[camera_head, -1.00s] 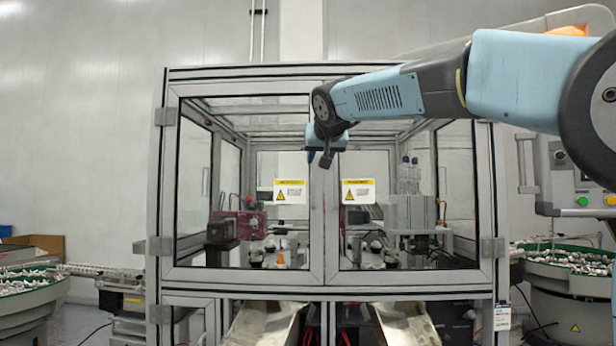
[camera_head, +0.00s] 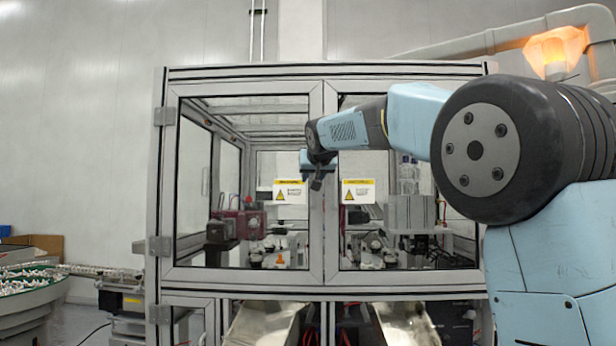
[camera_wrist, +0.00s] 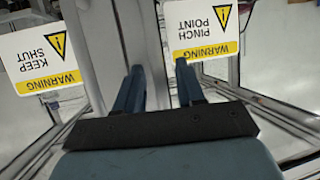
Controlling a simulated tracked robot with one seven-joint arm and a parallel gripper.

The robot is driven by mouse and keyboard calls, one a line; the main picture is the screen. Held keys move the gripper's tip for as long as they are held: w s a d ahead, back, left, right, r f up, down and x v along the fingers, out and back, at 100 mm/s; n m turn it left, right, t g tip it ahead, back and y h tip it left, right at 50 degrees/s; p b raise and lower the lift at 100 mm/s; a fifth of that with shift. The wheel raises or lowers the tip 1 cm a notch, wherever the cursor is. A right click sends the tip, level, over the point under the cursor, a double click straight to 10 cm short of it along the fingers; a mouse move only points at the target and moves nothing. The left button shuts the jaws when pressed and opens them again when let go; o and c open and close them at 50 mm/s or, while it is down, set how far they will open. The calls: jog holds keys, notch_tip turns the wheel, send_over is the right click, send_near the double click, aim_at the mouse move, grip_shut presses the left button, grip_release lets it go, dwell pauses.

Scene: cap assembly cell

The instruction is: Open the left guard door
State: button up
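The left guard door (camera_head: 173,210) is a clear panel in a grey metal frame, hinged on its left side. It stands shut, flush beside the right guard door (camera_head: 400,264). A yellow and white warning label (camera_head: 289,191) is near its right edge. My gripper (camera_head: 316,184) is in front of the meeting door frames, about label height. In the wrist view my gripper (camera_wrist: 158,77) has its two fingers apart, with the pale frame post (camera_wrist: 105,45) beyond them. I cannot tell whether they touch anything. No handle is clearly visible; my gripper may hide it.
Hinges (camera_head: 161,246) sit on the cell's left post. Two metal chutes (camera_head: 262,322) stick out below the doors. A green-rimmed bowl feeder (camera_head: 35,290) stands at the left. An orange lamp (camera_head: 555,50) is lit at the upper right. My arm covers the right side.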

jog(key=shift+c, duration=0.4)
grip_shut()
